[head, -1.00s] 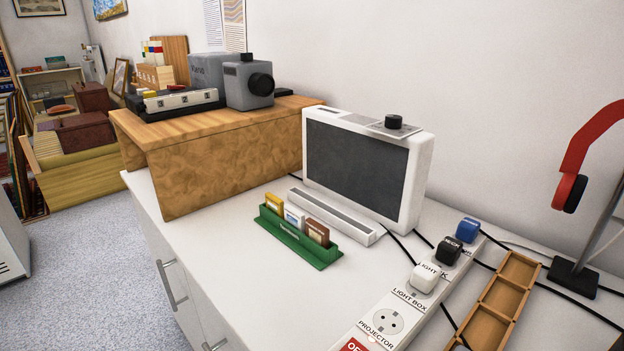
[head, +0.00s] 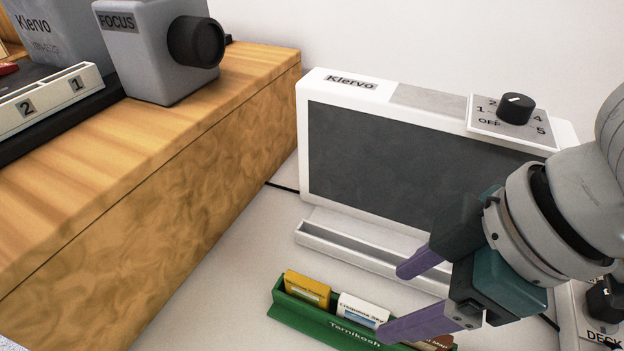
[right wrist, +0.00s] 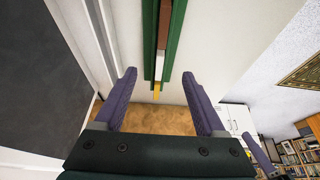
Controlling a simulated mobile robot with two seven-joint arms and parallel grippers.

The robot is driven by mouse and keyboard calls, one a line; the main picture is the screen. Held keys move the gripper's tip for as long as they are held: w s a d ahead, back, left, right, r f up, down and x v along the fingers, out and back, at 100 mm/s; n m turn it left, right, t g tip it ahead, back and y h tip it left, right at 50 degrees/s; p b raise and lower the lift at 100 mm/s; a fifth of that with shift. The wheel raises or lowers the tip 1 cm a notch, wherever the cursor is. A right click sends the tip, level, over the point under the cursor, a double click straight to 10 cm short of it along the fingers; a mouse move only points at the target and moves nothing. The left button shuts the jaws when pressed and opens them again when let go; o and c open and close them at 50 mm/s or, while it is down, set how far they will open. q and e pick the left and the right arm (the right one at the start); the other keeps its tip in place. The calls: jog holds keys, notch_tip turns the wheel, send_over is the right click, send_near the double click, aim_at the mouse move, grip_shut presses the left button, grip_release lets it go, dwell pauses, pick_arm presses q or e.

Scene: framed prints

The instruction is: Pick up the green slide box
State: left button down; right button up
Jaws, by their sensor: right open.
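The green slide box (head: 312,318) stands on the white counter in the head view, its lower right part hidden behind my right gripper. It holds a yellow slide (head: 307,289), a white slide (head: 362,310) and a brown slide (head: 436,342). My right gripper (head: 392,303) is open and empty above it. In the right wrist view the box (right wrist: 176,42) runs between and beyond the two purple fingers (right wrist: 158,74), apart from both. A purple finger-like part (right wrist: 261,156) at the lower right of that view looks like my left gripper; its opening cannot be seen.
A white light box (head: 345,92) with a dark screen and a knob stands right behind the slide box. A wooden riser (head: 190,170) bearing a grey projector (head: 155,55) fills the left. Bare counter lies between riser and box. A power strip (head: 575,318) is at the right.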

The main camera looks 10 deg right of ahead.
aim_at(377, 311)
jog(key=f, duration=0.2)
jog(key=shift+a+f+b, duration=0.3)
jog(key=shift+f, duration=0.05)
jog(key=x, duration=0.2)
jog(key=b+x, duration=0.1)
jog(key=x, duration=0.2)
jog(key=shift+w+a+f+b, duration=0.15)
jog(key=shift+w+f+b, duration=0.15)
jog(key=shift+w+b, duration=0.1)
pick_arm(q)
jog(key=f, duration=0.3)
jog(key=shift+s, duration=0.3)
pick_arm(e)
jog(key=shift+c, duration=0.3)
pick_arm(q)
jog(key=shift+d, duration=0.15)
pick_arm(e)
grip_shut()
